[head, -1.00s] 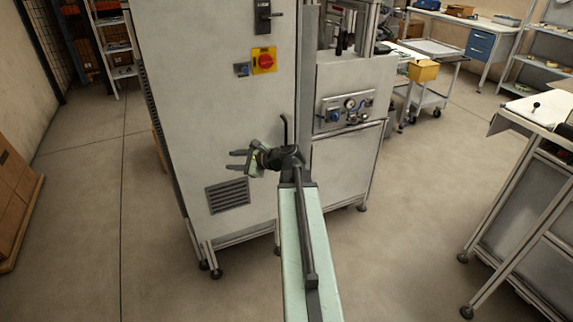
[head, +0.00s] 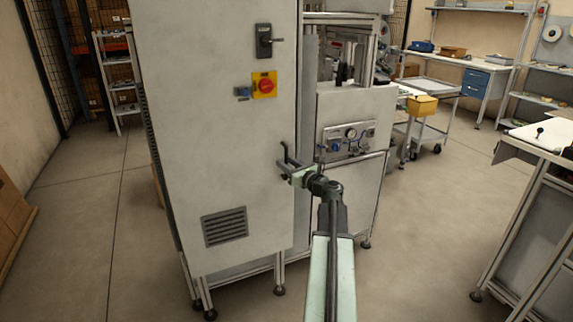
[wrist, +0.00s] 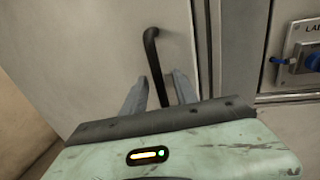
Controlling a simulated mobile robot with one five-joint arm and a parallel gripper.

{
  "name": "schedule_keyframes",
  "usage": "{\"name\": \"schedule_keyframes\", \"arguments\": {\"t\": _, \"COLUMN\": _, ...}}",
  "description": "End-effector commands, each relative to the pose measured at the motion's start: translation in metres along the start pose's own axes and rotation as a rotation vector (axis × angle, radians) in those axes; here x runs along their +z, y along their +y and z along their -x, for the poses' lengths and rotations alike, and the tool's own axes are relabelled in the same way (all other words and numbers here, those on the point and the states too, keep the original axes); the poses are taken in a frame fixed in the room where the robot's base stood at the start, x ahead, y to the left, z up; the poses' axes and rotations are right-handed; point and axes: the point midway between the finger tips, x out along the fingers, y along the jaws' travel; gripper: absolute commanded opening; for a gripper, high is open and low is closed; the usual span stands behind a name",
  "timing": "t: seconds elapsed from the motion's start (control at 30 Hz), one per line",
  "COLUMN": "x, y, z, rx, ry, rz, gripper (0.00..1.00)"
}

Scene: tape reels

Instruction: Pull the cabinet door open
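The cabinet door (head: 215,140) is a tall light-grey panel that looks closed. Its black bar handle (head: 282,149) is near the door's right edge; in the wrist view the handle (wrist: 151,52) bends at the top and runs down between my fingers. My gripper (head: 288,165) is at the handle, and in the wrist view my gripper (wrist: 159,90) is open, with one grey finger on each side of the bar. I see gaps between bar and fingers. The handle's lower end is hidden behind my gripper body.
The door also carries a red-yellow rotary switch (head: 264,85), a black latch (head: 264,41) and a vent (head: 224,226). A workbench (head: 541,137) stands at right.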

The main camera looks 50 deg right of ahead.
Motion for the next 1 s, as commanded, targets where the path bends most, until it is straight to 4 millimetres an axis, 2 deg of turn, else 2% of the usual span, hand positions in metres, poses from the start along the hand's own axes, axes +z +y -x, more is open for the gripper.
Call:
{"name": "schedule_keyframes", "arguments": {"t": 0.07, "x": -0.0001, "y": -0.0007, "z": -0.0066, "rx": 0.000, "ry": 0.000, "rz": 0.000, "gripper": 0.34}}
{"name": "schedule_keyframes", "arguments": {"t": 0.27, "x": -0.0001, "y": -0.0001, "z": -0.0063, "rx": -0.001, "ry": 0.000, "rz": 0.001, "gripper": 0.34}}
{"name": "schedule_keyframes", "arguments": {"t": 0.4, "x": -0.0002, "y": -0.0005, "z": -0.0058, "rx": -0.001, "ry": 0.000, "rz": 0.001, "gripper": 0.00}}
{"name": "schedule_keyframes", "arguments": {"t": 1.0, "x": -0.0003, "y": -0.0003, "z": -0.0055, "rx": -0.001, "ry": 0.000, "rz": 0.001, "gripper": 0.00}}
